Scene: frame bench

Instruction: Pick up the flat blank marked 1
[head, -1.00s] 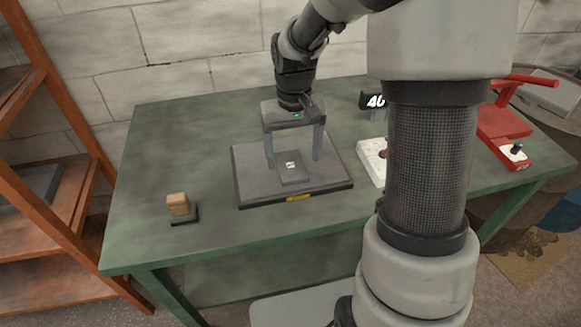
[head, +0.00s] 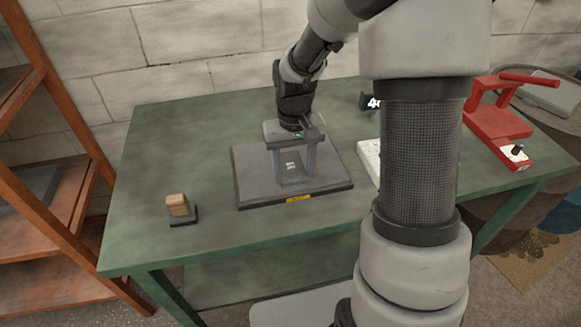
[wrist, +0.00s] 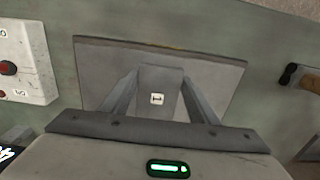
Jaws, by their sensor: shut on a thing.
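The flat blank marked 1 (wrist: 161,88) is a small grey plate with a white label, between my gripper's fingers in the wrist view. It also shows in the head view (head: 291,170), over the middle of a dark grey flat plate (head: 252,184). My gripper (head: 293,178) points down and is shut on the blank, one finger at each side. Whether the blank touches the plate under it is hard to tell. My gripper's two fingers also show in the wrist view (wrist: 158,100).
The green table (head: 150,145) has free room at left. A wooden block on a dark base (head: 178,206) stands at front left. A white box with a red button (wrist: 20,60) is beside the plate. A red tool (head: 497,120) lies at right. An orange shelf (head: 50,190) stands at left.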

